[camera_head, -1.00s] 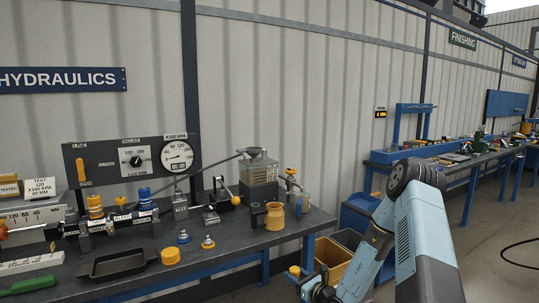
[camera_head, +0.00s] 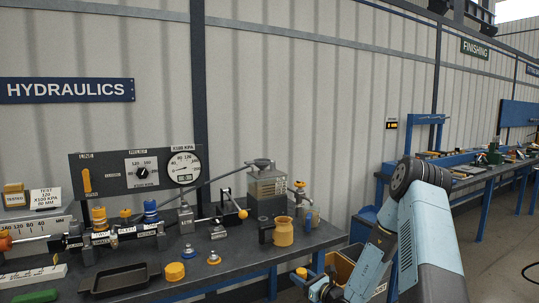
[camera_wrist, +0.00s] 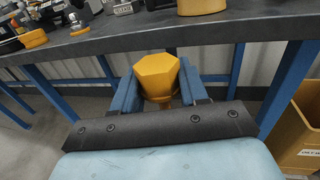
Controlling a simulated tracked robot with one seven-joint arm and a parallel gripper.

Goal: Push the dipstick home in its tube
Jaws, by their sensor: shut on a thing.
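My gripper (camera_wrist: 160,90) is shut on a yellow hexagonal-topped piece (camera_wrist: 158,72), with a blue finger on each side of it. The same yellow piece (camera_head: 302,271) shows in the head view, in front of the bench edge and below the bench top. I cannot tell whether it is the dipstick; its lower part is mostly hidden. A grey box-like unit (camera_head: 267,190) with a dark top stands at the right of the bench. I cannot make out a dipstick tube for sure.
On the bench (camera_head: 215,275) are a yellow jug (camera_head: 283,231), a yellow cap (camera_head: 174,271), small couplers (camera_head: 213,257) and a black tray (camera_head: 120,279). A gauge panel (camera_head: 140,175) stands behind. A yellow bin (camera_wrist: 300,125) is at the right in the wrist view.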

